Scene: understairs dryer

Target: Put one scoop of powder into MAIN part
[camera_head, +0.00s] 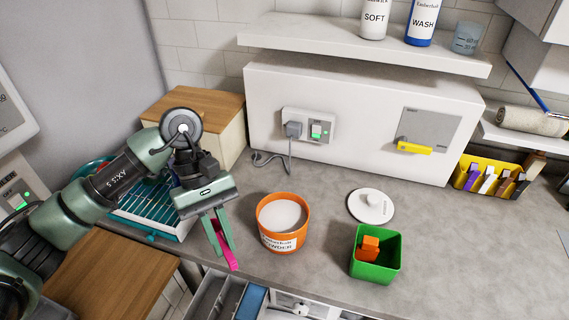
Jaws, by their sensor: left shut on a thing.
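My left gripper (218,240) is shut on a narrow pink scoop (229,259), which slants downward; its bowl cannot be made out. The gripper is just left of an orange tub (285,241) labelled POWDER, apart from it. The tub is uncovered and holds white powder (283,215). A round white lid (371,206) with a knob lies on the counter to the right of it. At the bottom edge an open drawer (211,296) shows compartments, one with a blue part (248,305). No MAIN marking is readable, and the drawer is cut off. My right gripper is out of view.
A green box (391,270) with an orange block (370,247) stands right of the tub. A teal rack (150,207) and wooden box (204,120) are at left. SOFT (375,18) and WASH (422,22) bottles stand on the shelf. The right counter is mostly clear.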

